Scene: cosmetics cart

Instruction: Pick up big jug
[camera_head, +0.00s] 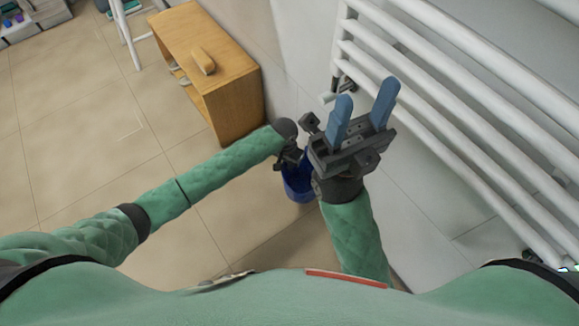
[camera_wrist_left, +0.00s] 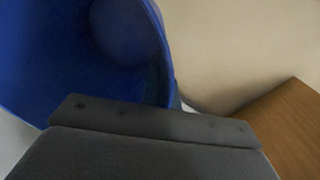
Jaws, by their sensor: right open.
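The big jug is blue (camera_head: 297,187) and stands low, between my two forearms in the head view, partly hidden by both grippers. In the left wrist view the open blue jug (camera_wrist_left: 60,65) fills the upper left, with its inside and rim showing very close. My left gripper (camera_head: 289,160) is at the jug's upper edge; its fingers are hidden, so I cannot tell whether it grips the jug. My right gripper (camera_head: 364,103) has two blue fingers spread apart with nothing between them, above and to the right of the jug.
A wooden cabinet (camera_head: 232,98) stands just beyond the left gripper, with a small tan object (camera_head: 203,60) on top. A white rail radiator (camera_head: 455,110) on the wall is close to the right gripper.

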